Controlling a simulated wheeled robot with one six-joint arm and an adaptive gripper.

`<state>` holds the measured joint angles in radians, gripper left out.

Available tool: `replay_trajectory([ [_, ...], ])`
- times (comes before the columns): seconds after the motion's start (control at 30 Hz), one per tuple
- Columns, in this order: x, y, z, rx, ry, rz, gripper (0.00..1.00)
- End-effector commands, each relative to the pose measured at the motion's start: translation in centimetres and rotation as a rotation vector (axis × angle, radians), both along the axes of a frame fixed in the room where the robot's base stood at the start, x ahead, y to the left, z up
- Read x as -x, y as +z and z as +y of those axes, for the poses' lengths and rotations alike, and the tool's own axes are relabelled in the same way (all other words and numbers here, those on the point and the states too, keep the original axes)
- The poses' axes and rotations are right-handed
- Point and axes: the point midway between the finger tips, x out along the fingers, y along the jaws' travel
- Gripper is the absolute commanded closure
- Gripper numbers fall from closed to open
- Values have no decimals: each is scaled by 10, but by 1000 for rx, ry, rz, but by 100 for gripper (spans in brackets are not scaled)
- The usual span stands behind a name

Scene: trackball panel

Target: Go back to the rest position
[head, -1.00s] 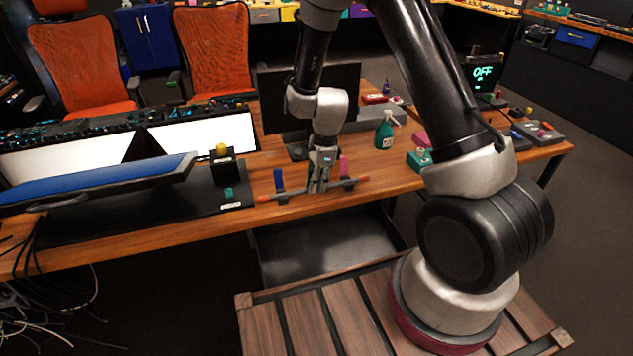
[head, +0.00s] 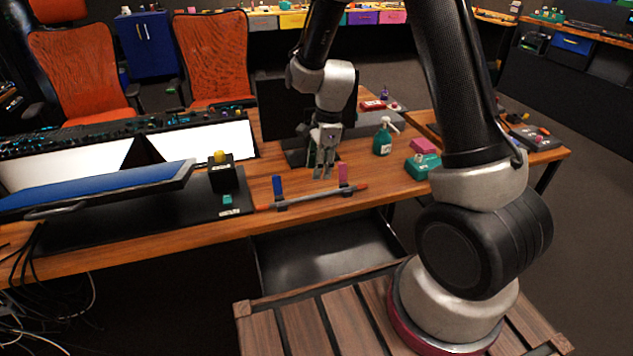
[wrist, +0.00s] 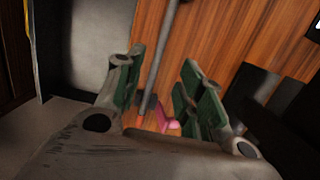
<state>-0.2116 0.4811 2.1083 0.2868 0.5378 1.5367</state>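My gripper (head: 323,172) hangs from my arm above the wooden desk, a little behind and above a thin grey bar with orange ends (head: 312,195). The bar lies along the front edge of the desk, with a blue clip (head: 278,186) on its left and a pink clip (head: 343,174) on its right. In the wrist view my gripper (wrist: 160,88) has its green-padded fingers spread apart with nothing held between them. The bar (wrist: 160,55) and the pink clip (wrist: 168,117) show beyond the fingers. The desk under my gripper is partly hidden.
A green spray bottle (head: 383,137) and a teal box (head: 422,166) stand to the right. A black box with a yellow button (head: 222,175) stands on the left beside a blue panel (head: 100,184). A dark monitor (head: 275,110) stands behind my gripper. An open drawer (head: 325,255) is below.

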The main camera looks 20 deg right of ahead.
Motion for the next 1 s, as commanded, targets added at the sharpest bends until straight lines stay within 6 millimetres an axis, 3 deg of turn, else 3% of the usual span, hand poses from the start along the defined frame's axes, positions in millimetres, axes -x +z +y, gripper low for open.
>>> replay_trajectory([
  [0.2, 0, 31, -4, 0, 1, 0, 62],
  [0.47, 1, 36, -5, 1, 72, -5, 62],
  [0.57, 8, 36, -7, 2, 229, -2, 62],
  [0.73, 45, 35, -18, -2, 615, 45, 62],
  [1.0, 109, 107, -54, -6, 1198, -20, 62],
])
